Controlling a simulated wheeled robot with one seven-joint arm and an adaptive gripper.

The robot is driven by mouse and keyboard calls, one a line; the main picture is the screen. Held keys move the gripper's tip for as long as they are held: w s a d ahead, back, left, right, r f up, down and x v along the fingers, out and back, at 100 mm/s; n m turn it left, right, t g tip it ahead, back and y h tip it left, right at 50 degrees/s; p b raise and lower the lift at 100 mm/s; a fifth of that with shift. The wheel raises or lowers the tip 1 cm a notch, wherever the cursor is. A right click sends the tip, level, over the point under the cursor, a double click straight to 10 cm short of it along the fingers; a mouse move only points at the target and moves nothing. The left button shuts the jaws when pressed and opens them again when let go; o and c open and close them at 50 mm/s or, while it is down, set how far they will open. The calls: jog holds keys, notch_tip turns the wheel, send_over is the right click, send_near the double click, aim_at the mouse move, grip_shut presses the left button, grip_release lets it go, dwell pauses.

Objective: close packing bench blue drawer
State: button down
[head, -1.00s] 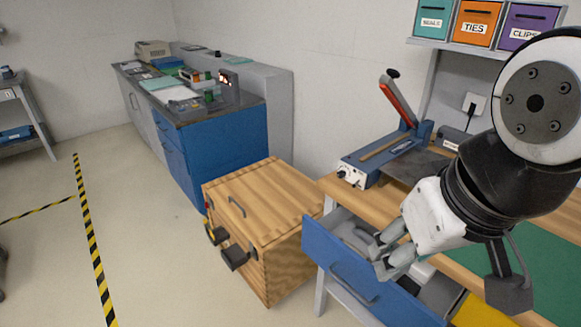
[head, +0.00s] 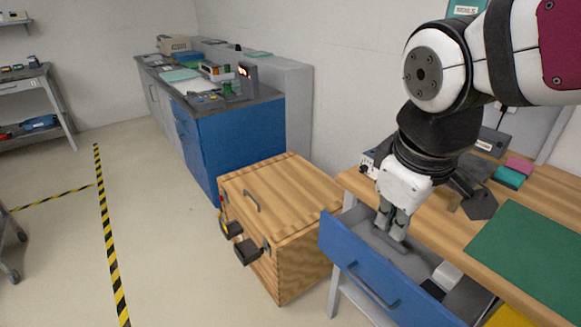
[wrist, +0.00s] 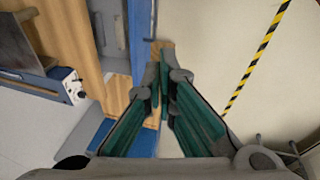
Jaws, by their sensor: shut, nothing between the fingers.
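The blue drawer (head: 380,286) of the packing bench is pulled out, its front panel and grey bar handle (head: 372,288) facing the lower left in the head view. Its grey tray (head: 413,262) shows behind the panel and holds a few items. My gripper (head: 393,232) points down over the open drawer, behind the front panel. Its fingers are shut with nothing between them. I cannot tell whether the fingertips touch the drawer. In the wrist view my fingers (wrist: 163,75) come together near a narrow blue strip that looks like part of the drawer.
The bench top (head: 460,226) carries a green mat (head: 530,255) and small coloured boxes. A wooden crate (head: 280,220) stands close left of the drawer. A blue cabinet (head: 240,140) is behind it. The floor (head: 165,250) at left is clear around striped tape.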

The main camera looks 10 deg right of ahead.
jog(key=w+a+f+n+h+b, duration=0.1)
jog(key=w+a+f+n+b, duration=0.35)
jog(key=w+f+n, duration=0.6)
jog(key=n+h+b, duration=0.2)
jog(key=n+b, duration=0.5)
send_near(321, 244)
notch_tip(321, 244, down, 4)
jog(key=s+d, duration=0.1)
jog(key=s, duration=0.2)
jog(key=shift+w+d+r+m+g, duration=0.25)
jog(key=shift+w+d+g, duration=0.15)
jog(key=shift+d, duration=0.1)
jog(key=shift+d, duration=0.1)
jog(key=w+d+p, duration=0.1)
jog(key=w+d, duration=0.1)
jog(key=d, duration=0.2)
jog(key=w+d+p, duration=0.1)
jog(key=w+d, duration=0.1)
jog(key=d, duration=0.2)
jog(key=w+d+p, duration=0.1)
jog(key=w+d, duration=0.2)
jog(key=d, duration=0.1)
jog(key=shift+w+d, duration=0.1)
jog(key=shift+d, duration=0.25)
